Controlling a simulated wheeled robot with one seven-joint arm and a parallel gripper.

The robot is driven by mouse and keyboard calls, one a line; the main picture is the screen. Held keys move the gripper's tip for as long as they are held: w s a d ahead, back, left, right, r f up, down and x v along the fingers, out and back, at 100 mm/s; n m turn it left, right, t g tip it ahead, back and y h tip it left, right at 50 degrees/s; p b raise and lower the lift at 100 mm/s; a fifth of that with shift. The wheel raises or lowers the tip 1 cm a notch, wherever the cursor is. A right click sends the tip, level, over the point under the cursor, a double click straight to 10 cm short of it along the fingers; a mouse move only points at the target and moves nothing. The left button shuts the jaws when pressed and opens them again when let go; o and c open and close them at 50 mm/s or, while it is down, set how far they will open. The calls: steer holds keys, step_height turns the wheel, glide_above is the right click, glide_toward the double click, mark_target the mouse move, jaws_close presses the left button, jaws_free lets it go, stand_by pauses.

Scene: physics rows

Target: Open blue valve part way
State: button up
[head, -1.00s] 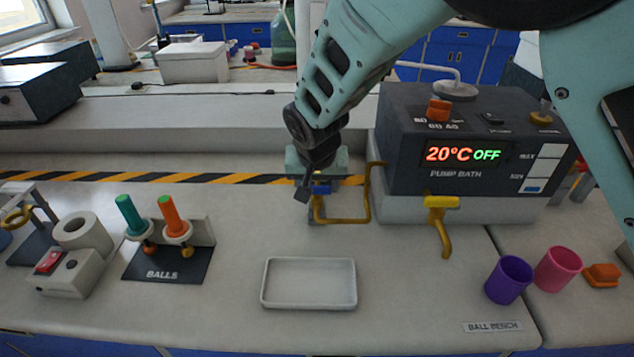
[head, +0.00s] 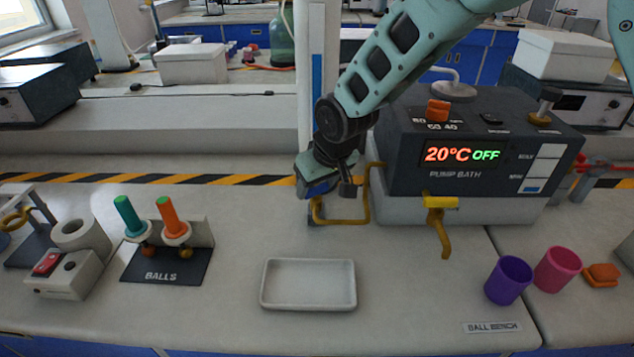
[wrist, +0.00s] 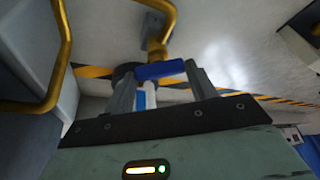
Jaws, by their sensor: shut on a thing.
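The blue valve handle (wrist: 160,70) shows in the wrist view as a short blue bar between my two grey fingers, below the yellow pipe (wrist: 158,38). My gripper (wrist: 160,82) is shut on this bar. In the head view my gripper (head: 322,186) is at the left end of the yellow pipe loop (head: 342,221), beside the pump bath (head: 478,155), and tilted. The gripper body hides most of the valve there, so its exact angle cannot be told. The pump bath display reads 20°C OFF.
A yellow tap (head: 440,222) is on the bath's front. A white tray (head: 308,303) lies in front of the gripper. Purple (head: 508,280) and pink (head: 557,268) cups stand right. A balls stand (head: 167,263) is left. The bench between stand and tray is clear.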

steer(key=shift+w+n+g+y+p, duration=0.1)
steer(key=shift+n+g+y+p, duration=0.25)
steer(key=shift+n, duration=0.75)
steer(key=o, duration=1)
steer(key=shift+r, duration=0.1)
steer(key=v, duration=1.7)
steer(key=shift+d+r, duration=0.1)
